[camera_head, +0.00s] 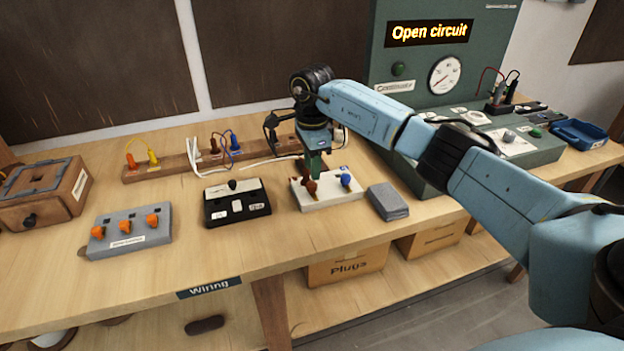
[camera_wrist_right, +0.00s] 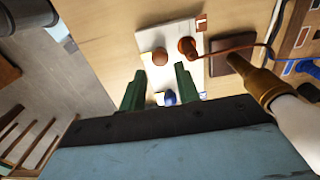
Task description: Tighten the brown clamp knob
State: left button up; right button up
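The white clamp block (camera_head: 330,200) stands on the wooden bench and carries a brown knob (camera_head: 311,187) at its left and a blue knob (camera_head: 347,180) at its right. My right gripper (camera_head: 315,170) points down over the brown knob. In the right wrist view, its two green fingers (camera_wrist_right: 158,75) are spread apart. The brown knob (camera_wrist_right: 160,57) shows just beyond the fingertips, in line with the gap, and nothing is visibly gripped. The blue knob (camera_wrist_right: 170,97) shows between the fingers. My left gripper is not in view.
A black switch box (camera_head: 237,208) stands left of the block, and a grey box (camera_head: 387,201) stands close at its right. A grey box with orange knobs (camera_head: 130,233) is farther left. Cables and a plug rail (camera_head: 175,167) lie behind. A green panel reads "Open circuit" (camera_head: 430,32).

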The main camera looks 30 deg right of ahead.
aim_at(312, 183)
jog(key=shift+f, duration=2.4)
grip_shut()
